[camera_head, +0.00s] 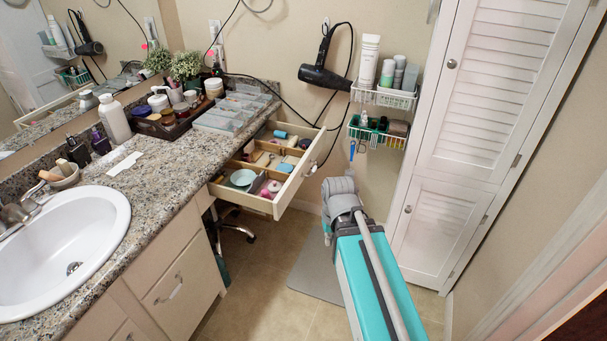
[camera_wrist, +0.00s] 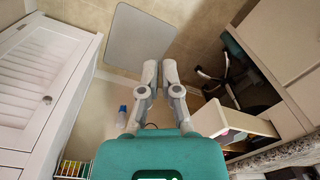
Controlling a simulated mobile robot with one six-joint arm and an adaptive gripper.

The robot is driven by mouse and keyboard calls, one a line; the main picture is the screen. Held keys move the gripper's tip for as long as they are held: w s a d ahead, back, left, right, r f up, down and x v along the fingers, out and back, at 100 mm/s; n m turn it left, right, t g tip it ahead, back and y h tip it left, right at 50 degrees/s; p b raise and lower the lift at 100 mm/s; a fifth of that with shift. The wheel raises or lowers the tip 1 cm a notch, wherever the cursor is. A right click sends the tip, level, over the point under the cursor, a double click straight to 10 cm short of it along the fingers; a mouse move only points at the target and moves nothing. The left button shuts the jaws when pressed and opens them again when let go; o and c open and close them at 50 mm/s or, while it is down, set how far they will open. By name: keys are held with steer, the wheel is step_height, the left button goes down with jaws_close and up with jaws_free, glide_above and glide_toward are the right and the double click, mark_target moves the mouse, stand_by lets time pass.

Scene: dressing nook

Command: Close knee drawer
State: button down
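The knee drawer (camera_head: 297,180) is pulled out from under the granite counter in the head view. Its cream front bears a small handle (camera_head: 312,168), and its divided inside holds a bowl, bottles and small toiletries. In the wrist view the drawer (camera_wrist: 238,120) shows at the lower right. My gripper (camera_wrist: 160,68) is in the wrist view, its two fingers brought together with nothing seen between them. It is left of the drawer there and apart from it.
A wheeled chair (camera_wrist: 224,82) stands in the knee space. A grey mat (camera_head: 318,270) lies on the tiled floor. Wall baskets (camera_head: 385,98) and a hair dryer (camera_head: 326,75) hang above. A white louvred cabinet (camera_head: 440,220) stands at the right.

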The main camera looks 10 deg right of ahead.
steer(key=w+a+f+m+t+y+b, duration=0.1)
steer(key=w+a+f+y+b, duration=0.1)
steer(key=w+f+y+b, duration=0.35)
steer(key=m+t+y+b, duration=0.5)
steer(key=t+y+b, duration=0.35)
steer(key=b, duration=0.95)
glide_toward(296, 175)
steer(key=s+d+f, duration=0.1)
steer(key=s+d, duration=0.2)
steer(key=d, duration=0.2)
steer(key=shift+w+d+r+g+y, duration=0.15)
steer(key=shift+d+g+y, duration=0.15)
steer(key=shift+y, duration=0.3)
steer(key=shift+d, duration=0.1)
steer(key=x, duration=1.4)
